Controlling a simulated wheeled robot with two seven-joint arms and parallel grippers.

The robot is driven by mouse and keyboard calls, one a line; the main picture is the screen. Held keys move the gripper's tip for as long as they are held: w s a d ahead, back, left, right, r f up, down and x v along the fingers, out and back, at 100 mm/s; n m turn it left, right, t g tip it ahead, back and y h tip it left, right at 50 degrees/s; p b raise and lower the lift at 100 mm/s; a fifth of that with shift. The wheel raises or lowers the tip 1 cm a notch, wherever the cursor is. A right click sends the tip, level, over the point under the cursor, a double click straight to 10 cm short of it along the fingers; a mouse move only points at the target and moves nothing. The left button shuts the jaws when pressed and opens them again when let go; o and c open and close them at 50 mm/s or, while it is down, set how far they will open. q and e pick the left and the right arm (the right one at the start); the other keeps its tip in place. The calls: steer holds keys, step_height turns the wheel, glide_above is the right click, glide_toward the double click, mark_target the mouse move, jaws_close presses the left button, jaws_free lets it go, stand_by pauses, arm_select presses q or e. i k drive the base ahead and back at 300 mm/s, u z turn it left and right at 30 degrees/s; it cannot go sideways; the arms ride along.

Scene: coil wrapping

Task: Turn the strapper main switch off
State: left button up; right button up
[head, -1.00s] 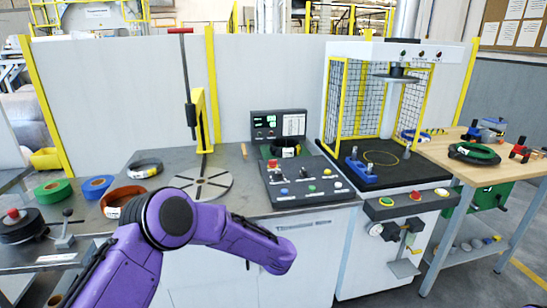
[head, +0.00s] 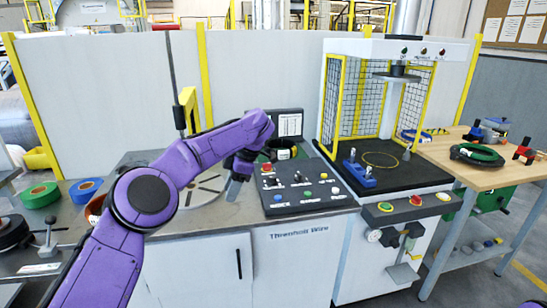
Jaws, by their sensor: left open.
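A machine with a yellow mesh cage (head: 330,105) stands right of centre. Its front strip (head: 400,212) carries green, red and yellow buttons, and dark knob-like fittings (head: 390,239) sit below. A sloped dark control panel (head: 305,199) with small switches and coloured buttons lies on the grey bench left of it. I cannot tell which control is the strapper main switch or how it is set. My left gripper (head: 233,191) is open and empty, pointing down just left of the control panel, apart from it. My right gripper is not in view.
A wooden table (head: 465,172) with a green coil (head: 476,154) stands at right.

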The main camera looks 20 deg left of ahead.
mark_target(267, 166)
steer(key=i, duration=1.3)
